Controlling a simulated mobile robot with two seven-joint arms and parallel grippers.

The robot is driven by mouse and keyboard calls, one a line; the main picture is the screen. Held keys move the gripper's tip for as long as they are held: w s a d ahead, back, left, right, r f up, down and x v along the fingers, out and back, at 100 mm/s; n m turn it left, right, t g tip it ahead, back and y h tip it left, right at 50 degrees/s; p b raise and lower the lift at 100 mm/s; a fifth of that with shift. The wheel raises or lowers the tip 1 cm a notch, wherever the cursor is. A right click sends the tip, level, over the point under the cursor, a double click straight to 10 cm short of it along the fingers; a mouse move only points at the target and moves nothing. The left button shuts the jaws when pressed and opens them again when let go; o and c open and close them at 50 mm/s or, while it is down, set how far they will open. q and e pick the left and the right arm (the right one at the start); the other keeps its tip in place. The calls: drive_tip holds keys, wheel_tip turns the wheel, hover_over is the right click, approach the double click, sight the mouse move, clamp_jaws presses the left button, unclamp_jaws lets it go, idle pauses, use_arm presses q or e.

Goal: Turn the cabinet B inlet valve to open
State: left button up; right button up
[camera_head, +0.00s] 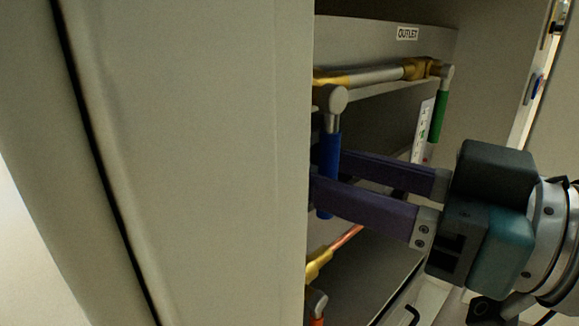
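A valve with a blue handle (329,154) shows at the edge of the cabinet opening, its handle hanging down from a round metal stem. My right gripper (326,178) reaches in from the right with two purple fingers at the blue handle. The nearer finger passes in front of the handle's lower part and the farther finger runs behind it. The fingertips are partly hidden by the near panel, so I cannot tell whether they press on the handle. No inlet or cabinet B label is visible. My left gripper is not in view.
A large beige panel (200,150) fills the left. Inside, an OUTLET label (407,33) sits above a pipe (366,77) and a green handle (438,117) hanging down. Below are a brass and copper pipe (319,263) and part of a red handle (317,321).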

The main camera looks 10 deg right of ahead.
drive_tip(key=shift+c, duration=0.3)
clamp_jaws()
idle(1.1)
